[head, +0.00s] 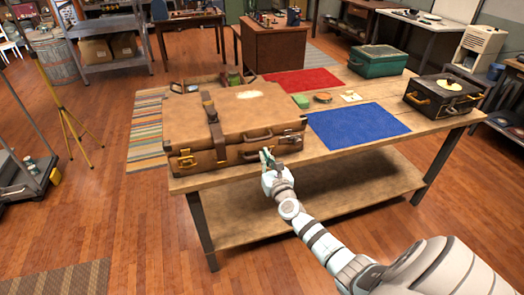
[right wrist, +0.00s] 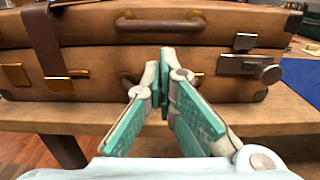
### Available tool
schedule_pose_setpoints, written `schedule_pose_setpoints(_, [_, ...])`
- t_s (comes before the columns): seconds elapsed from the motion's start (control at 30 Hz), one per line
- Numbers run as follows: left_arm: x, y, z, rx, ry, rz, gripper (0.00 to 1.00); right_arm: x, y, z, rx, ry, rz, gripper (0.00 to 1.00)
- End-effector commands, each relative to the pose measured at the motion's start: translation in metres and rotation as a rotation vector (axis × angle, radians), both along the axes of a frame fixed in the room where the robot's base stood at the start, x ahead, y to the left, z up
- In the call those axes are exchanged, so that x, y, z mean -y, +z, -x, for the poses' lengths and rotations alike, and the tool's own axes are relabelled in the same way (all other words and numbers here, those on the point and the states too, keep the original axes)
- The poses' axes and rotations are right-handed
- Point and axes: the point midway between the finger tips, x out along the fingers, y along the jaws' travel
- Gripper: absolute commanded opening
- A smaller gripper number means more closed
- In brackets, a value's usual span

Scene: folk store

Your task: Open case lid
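A large brown leather case (head: 232,115) lies on the left part of the wooden table with its lid down. A dark strap (head: 213,128) crosses it left of middle, and a handle and metal latches sit along its front. My right gripper (head: 267,156) is at the case's front face, right of the middle. In the right wrist view the case front (right wrist: 90,68) fills the upper part, with a latch (right wrist: 240,64) at right. The gripper's teal fingers (right wrist: 165,72) converge with their tips together, below the lid seam, holding nothing visible. Contact with the case is unclear. My left gripper is out of view.
A blue mat (head: 357,127) lies right of the case, a red mat (head: 302,82) behind it. A green case (head: 378,61) and a black case (head: 443,95) stand at the table's right. A lower shelf (head: 330,198) lies underneath. A yellow tripod (head: 60,105) stands at left.

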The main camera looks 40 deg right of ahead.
Motion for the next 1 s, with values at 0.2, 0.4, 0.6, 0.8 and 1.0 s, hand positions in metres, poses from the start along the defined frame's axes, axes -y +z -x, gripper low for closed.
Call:
schedule_pose_setpoints(0.2, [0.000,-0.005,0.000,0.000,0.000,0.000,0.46,0.002,-0.001,-0.007,0.001,0.001,0.000,0.00])
schedule_pose_setpoints(0.4, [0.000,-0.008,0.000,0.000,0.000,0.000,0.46,0.004,-0.001,-0.012,0.001,0.000,0.000,0.00])
schedule_pose_setpoints(0.6, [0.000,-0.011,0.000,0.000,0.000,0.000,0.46,0.006,-0.001,-0.018,0.001,0.000,-0.001,0.00])
schedule_pose_setpoints(0.8, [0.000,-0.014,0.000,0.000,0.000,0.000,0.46,0.008,0.000,-0.024,0.001,0.000,-0.001,0.00])
schedule_pose_setpoints(1.0, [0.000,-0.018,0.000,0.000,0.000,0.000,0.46,0.010,-0.001,-0.029,0.001,0.000,0.000,0.00])
